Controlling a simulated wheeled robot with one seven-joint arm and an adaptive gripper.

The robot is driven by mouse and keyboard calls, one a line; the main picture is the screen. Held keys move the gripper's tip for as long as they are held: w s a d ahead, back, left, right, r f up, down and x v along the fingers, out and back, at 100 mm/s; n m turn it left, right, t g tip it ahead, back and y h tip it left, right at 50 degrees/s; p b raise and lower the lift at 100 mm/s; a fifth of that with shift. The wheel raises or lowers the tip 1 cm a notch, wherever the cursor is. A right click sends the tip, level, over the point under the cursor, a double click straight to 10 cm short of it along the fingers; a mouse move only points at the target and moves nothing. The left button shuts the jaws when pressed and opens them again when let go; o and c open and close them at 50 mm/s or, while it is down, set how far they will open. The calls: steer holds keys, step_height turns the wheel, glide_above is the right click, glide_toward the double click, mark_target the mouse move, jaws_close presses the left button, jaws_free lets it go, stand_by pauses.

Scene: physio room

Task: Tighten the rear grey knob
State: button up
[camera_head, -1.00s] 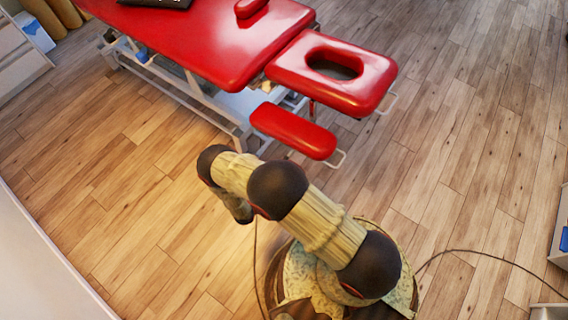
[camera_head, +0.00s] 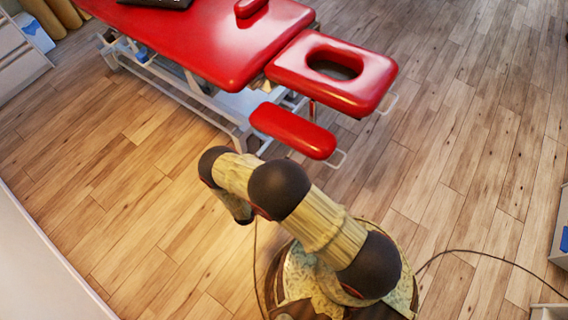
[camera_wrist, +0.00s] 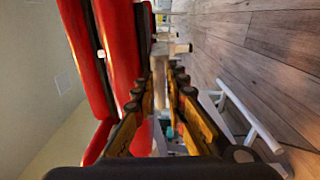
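My gripper (camera_wrist: 161,82) shows in the wrist view with its two orange-and-black fingers apart and pale grey metal parts visible beyond the gap. A small light grey fitting (camera_wrist: 183,48) sticks out to the right just past the fingertips. I cannot tell whether it is the rear grey knob, or whether the fingers touch anything. The red treatment table (camera_head: 215,45) has a red headrest (camera_head: 290,68) and a lower red armrest (camera_head: 293,131) in the head view. No knob can be made out there, and my gripper is hidden behind my arm.
The table's white metal frame (camera_head: 185,95) stands under the red padding. A white tubular bar (camera_wrist: 250,115) lies right of my fingers in the wrist view.

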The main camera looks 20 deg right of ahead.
steer(key=o, duration=0.3)
steer(key=shift+o, duration=0.2)
steer(key=shift+a, duration=0.15)
steer(key=v, duration=1.1)
steer(key=shift+s+a, duration=0.25)
steer(key=shift+s, duration=0.05)
